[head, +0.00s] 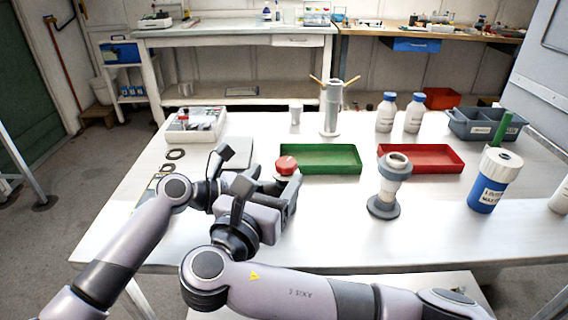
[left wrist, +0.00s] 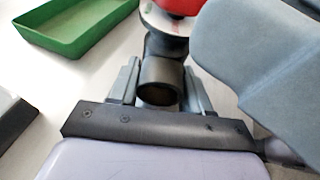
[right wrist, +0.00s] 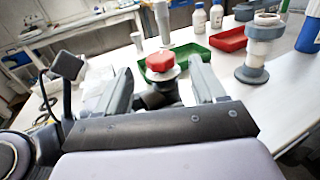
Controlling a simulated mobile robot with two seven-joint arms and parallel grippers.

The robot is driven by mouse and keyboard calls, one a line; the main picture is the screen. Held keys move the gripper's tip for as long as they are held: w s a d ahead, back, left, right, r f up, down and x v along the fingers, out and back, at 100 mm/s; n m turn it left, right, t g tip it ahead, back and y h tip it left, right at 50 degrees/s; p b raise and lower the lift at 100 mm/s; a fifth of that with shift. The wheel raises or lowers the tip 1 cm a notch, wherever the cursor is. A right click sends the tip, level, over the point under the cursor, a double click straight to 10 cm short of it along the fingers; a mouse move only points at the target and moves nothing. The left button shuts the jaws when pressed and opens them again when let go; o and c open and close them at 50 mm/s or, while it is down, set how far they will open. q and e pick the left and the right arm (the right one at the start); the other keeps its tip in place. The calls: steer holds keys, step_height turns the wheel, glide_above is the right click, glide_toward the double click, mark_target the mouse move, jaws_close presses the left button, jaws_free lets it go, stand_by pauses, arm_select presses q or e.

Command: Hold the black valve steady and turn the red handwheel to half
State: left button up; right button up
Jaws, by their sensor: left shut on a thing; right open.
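The red handwheel (head: 286,165) sits on top of the black valve, just in front of the green tray in the head view. It shows again in the right wrist view (right wrist: 160,62), with a pale disc under it. The black valve body (left wrist: 162,78) shows in the left wrist view. My left gripper (left wrist: 160,92) is shut on the valve body, with a finger on each side. My right gripper (right wrist: 152,88) is open; its fingers stand apart on either side of the handwheel in its view, and I cannot tell whether they touch it. In the head view my right gripper hides most of the valve.
The green tray (head: 320,170) lies behind the valve and the red tray (head: 447,168) to its right. A grey-white flanged pipe piece (head: 384,205) stands right of my right gripper. A blue-and-white jar (head: 487,195) is farther right. The table front right of centre is clear.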

steer(key=v, duration=0.4)
